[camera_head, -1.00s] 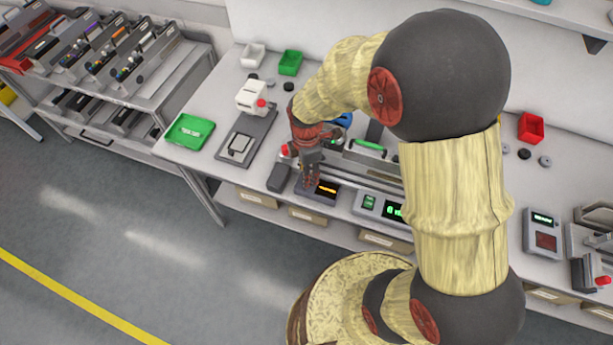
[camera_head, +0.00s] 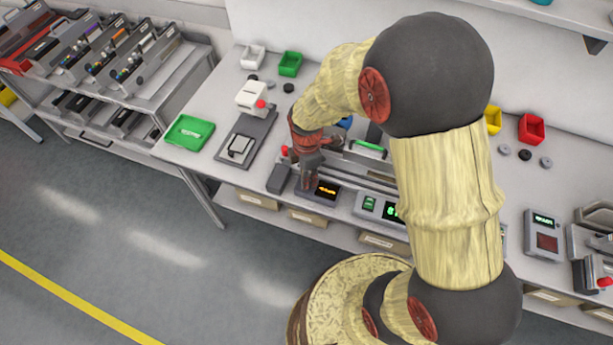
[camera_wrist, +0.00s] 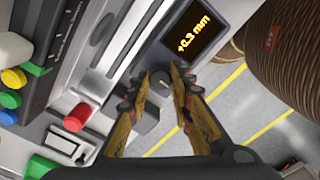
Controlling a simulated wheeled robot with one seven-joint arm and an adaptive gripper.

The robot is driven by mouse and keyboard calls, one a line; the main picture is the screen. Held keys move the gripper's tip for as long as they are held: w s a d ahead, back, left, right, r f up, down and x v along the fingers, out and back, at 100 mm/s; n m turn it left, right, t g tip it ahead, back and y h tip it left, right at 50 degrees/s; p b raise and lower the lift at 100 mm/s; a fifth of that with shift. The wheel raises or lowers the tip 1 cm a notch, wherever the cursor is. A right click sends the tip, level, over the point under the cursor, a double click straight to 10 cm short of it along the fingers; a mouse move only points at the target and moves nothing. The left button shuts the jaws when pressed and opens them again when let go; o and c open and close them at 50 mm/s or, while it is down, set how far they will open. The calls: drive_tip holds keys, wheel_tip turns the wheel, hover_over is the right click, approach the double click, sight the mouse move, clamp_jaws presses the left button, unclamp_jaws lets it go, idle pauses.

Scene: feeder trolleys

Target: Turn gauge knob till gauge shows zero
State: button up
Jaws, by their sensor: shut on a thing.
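The gauge (camera_head: 327,188) is a small dark box with an orange display at the front edge of the bench. In the wrist view its display (camera_wrist: 196,33) reads about +0.3 mm. The gauge knob (camera_wrist: 160,84) is a dark round knob below the display, between my fingertips. My gripper (camera_wrist: 162,85) is shut on the knob, with a finger on each side. In the head view my gripper (camera_head: 306,178) reaches down to the gauge's left end, and the knob is hidden there.
A long grey rail fixture with a red knob (camera_wrist: 77,117) lies beside the gauge. A green tray (camera_head: 190,132) and a white device (camera_head: 251,97) stand to the left. Another display unit (camera_head: 543,234) stands at the right. Open floor lies in front of the bench.

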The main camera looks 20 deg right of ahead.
clamp_jaws()
drive_tip(key=shift+m, duration=0.4)
drive_tip(key=m+p, duration=0.1)
drive_tip(key=m, duration=0.2)
drive_tip(key=shift+m+p, duration=0.35)
drive_tip(key=shift+m, duration=0.05)
drive_tip(key=m+p, duration=0.1)
drive_tip(key=m, duration=0.3)
drive_tip(key=shift+m, duration=0.3)
drive_tip(key=m+p, duration=0.1)
drive_tip(key=m, duration=0.7)
drive_tip(key=shift+p, duration=0.4)
drive_tip(key=shift+m, duration=0.4)
drive_tip(key=o, duration=0.7)
unclamp_jaws()
